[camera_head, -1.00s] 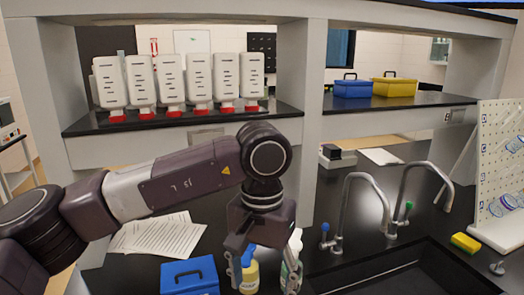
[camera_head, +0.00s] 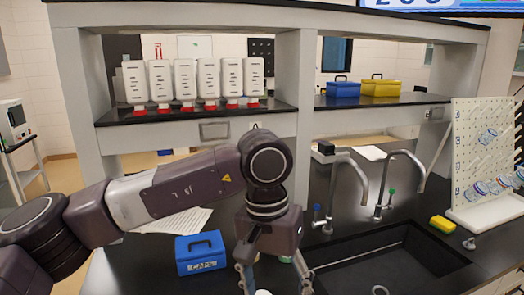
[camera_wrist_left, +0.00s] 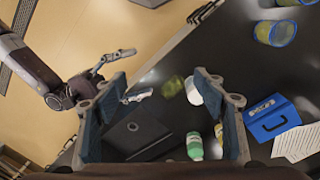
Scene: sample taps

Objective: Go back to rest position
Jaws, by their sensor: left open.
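My left gripper (camera_head: 275,281) hangs at the bottom of the head view, pointing down over the black bench. In the left wrist view my left gripper (camera_wrist_left: 160,82) has its two fingers wide apart with nothing held between them. A white bottle with a green label (camera_wrist_left: 195,146) and a round white top (camera_wrist_left: 194,90) stand beyond the fingers. In the head view the bottles are mostly hidden by my gripper and the frame edge. My right gripper (camera_wrist_left: 130,76) shows at the left of the wrist view, its fingers apart and empty; it is outside the head view.
A blue box (camera_head: 201,253) and papers (camera_head: 178,221) lie left of my gripper. A sink (camera_head: 385,262) with two curved taps (camera_head: 386,183) is to the right. White dispensers (camera_head: 185,80) line the shelf.

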